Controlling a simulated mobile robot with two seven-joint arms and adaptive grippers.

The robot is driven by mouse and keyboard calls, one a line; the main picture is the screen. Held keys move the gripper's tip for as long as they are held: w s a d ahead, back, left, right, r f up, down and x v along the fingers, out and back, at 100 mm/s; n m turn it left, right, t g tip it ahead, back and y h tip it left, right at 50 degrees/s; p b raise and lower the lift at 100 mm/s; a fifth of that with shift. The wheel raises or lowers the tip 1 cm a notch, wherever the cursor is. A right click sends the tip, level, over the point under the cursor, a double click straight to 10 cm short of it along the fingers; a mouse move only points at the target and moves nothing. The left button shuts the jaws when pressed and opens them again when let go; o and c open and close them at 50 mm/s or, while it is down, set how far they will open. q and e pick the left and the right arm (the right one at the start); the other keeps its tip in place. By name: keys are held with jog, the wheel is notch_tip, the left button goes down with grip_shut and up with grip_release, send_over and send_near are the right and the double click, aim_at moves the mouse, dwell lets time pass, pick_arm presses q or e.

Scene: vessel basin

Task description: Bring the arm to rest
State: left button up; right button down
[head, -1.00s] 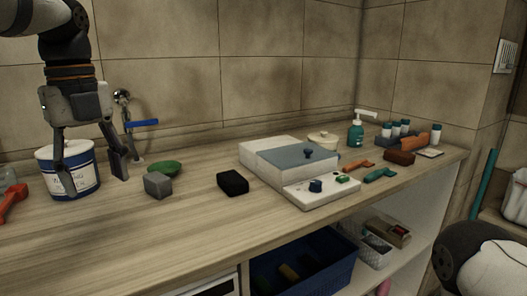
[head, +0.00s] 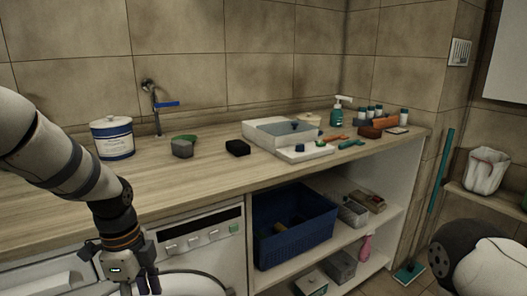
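My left arm comes in from the left and hangs down in front of the counter. Its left gripper (head: 130,276) points downward at the bottom of the head view, in front of the white washing machine (head: 205,240). The fingertips are cut off by the picture edge, so their opening is not clear. Nothing held shows at it. Part of my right arm shows at the lower right, but its gripper is out of view.
A blue basket (head: 295,225) sits on the shelf below.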

pick_arm(q)
jog(key=s+d+f+n, duration=0.2)
jog(key=s+f+n, duration=0.7)
jog(key=s+f, duration=0.75)
jog(key=s+a+f+n+g, duration=0.1)
jog(key=s+n, duration=0.7)
jog(key=s, duration=1.1)
jog(key=shift+s+f+n+y, duration=0.25)
jog(key=shift+f+n+y, duration=0.05)
jog(key=shift+f, duration=0.25)
